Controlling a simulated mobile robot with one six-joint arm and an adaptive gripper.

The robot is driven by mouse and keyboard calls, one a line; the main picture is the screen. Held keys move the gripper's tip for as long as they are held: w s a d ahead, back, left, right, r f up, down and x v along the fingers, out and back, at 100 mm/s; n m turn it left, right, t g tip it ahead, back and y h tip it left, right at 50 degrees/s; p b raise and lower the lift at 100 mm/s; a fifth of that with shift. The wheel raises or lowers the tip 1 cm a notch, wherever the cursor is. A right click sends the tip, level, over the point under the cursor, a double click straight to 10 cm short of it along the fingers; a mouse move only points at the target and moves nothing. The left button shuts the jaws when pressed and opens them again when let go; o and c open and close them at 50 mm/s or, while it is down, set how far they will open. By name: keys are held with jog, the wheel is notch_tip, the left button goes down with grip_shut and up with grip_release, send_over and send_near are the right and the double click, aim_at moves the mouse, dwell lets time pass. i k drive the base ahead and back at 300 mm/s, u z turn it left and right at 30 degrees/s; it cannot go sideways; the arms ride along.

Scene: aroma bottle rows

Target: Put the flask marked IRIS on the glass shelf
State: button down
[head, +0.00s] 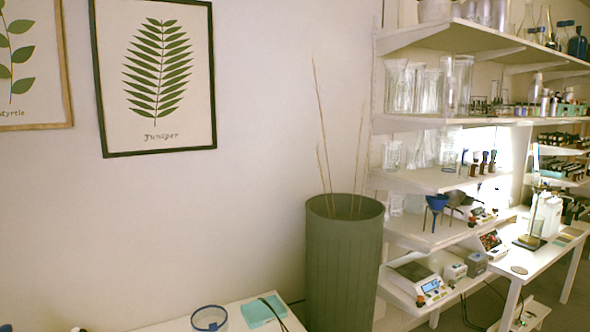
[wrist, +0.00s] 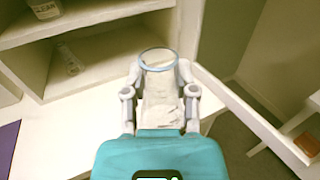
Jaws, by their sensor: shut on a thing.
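My gripper (wrist: 159,78) is at the middle of the wrist view, its pale fingers on both sides of a clear glass vessel with a blue rim (wrist: 158,53). It is shut on this vessel, whose lower part is hard to make out between the fingers. No IRIS mark can be read on it. A small clear glass bottle (wrist: 70,62) stands in a shelf compartment at upper left, its label too small to read. My gripper does not show in the head view. I cannot tell which shelf is the glass shelf.
A labelled bottle (wrist: 45,8) stands on an upper shelf (wrist: 80,19). In the head view, a blue-rimmed glass (head: 209,319) and a teal item (head: 262,311) are on the white table at the bottom. A tall green bin (head: 343,265) stands beside crowded shelves (head: 425,179) at right.

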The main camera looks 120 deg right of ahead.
aim_at(441, 182)
jog(key=z, duration=0.05)
jog(key=k, duration=1.55)
jog(key=z, duration=2.1)
